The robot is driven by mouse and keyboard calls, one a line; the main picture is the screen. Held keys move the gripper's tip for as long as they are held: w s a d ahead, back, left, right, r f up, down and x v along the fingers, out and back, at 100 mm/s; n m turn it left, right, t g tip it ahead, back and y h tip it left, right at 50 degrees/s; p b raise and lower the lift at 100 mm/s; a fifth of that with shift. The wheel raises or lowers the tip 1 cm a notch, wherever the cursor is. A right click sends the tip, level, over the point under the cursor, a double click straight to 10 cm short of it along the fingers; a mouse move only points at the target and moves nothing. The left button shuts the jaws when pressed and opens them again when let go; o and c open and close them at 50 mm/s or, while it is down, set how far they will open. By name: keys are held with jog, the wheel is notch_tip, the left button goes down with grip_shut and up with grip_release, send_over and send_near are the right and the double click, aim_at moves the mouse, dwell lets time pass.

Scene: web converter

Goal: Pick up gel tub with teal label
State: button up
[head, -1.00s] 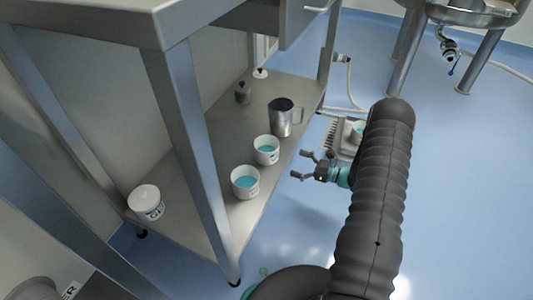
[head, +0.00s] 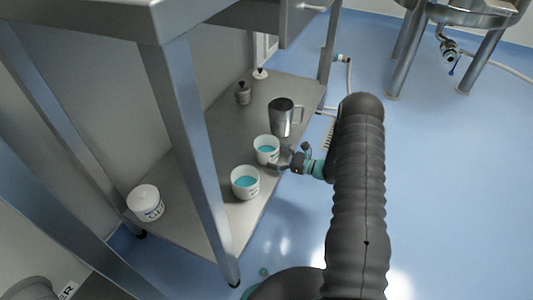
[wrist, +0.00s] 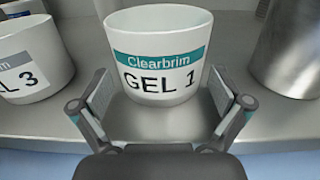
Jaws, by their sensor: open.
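A white gel tub (wrist: 158,55) with a teal strip reading "Clearbrim" and black letters "GEL 1" stands upright in the middle of the wrist view. In the head view it is the tub (head: 266,157) closer to the jug, open-topped with teal contents. My gripper (wrist: 160,97) is open, one finger at each lower side of the tub, with the tub just ahead. I cannot tell whether the fingers touch it. The head view shows my gripper (head: 284,158) at the shelf's edge beside the tub.
Another tub, "GEL 3" (wrist: 30,65), stands close on the left; its head-view position is nearer (head: 245,190). A metal jug (head: 281,120) stands close on the right in the wrist view. A lidded tub (head: 146,203) sits farther along the steel shelf (head: 215,215). A table leg (head: 190,145) rises in front.

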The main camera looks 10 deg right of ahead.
jog(key=shift+c, duration=0.3)
jog(key=c, duration=1.1)
jog(key=shift+o, duration=0.2)
jog(key=shift+r, duration=0.1)
